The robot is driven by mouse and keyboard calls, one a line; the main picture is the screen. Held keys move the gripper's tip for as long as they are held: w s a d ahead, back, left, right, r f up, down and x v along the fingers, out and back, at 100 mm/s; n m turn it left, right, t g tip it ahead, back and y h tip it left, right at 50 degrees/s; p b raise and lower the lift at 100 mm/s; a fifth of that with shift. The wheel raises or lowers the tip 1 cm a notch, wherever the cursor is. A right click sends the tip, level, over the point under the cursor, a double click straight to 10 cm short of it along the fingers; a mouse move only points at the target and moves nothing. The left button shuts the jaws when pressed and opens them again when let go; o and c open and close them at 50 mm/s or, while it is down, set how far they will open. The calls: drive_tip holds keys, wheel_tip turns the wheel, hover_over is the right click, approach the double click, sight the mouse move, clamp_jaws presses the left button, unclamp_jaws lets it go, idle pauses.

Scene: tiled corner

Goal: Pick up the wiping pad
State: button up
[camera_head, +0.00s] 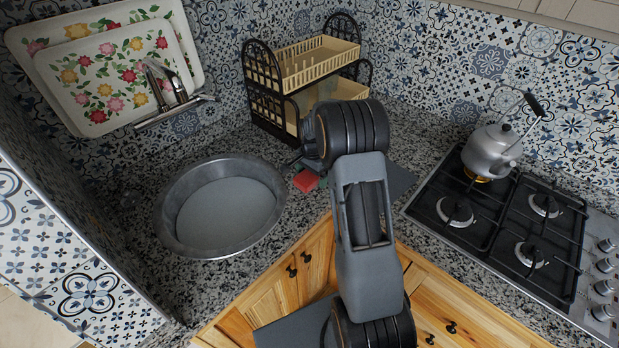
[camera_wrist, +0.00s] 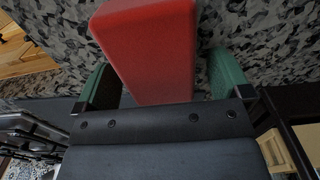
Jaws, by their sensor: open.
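The wiping pad is a red block (camera_head: 306,180) on the speckled counter, just right of the round metal basin. In the wrist view the red pad (camera_wrist: 150,45) fills the top middle, its near end between the two green fingers. My gripper (camera_wrist: 162,82) is open, with one finger on each side of the pad. A gap shows beside each finger at the near end. In the head view my arm hides most of the gripper and part of the pad's surroundings.
The metal basin (camera_head: 180,235) is left of the pad. A dish rack (camera_head: 284,125) stands behind it. A gas hob (camera_head: 480,255) with a kettle (camera_head: 490,152) is at the right. A flowered tray (camera_head: 60,65) leans at the back left, by the tap (camera_head: 165,88).

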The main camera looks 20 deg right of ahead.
drive_tip(key=c, duration=1.1)
drive_tip(key=shift+o, duration=0.2)
drive_tip(key=shift+r, duration=0.1)
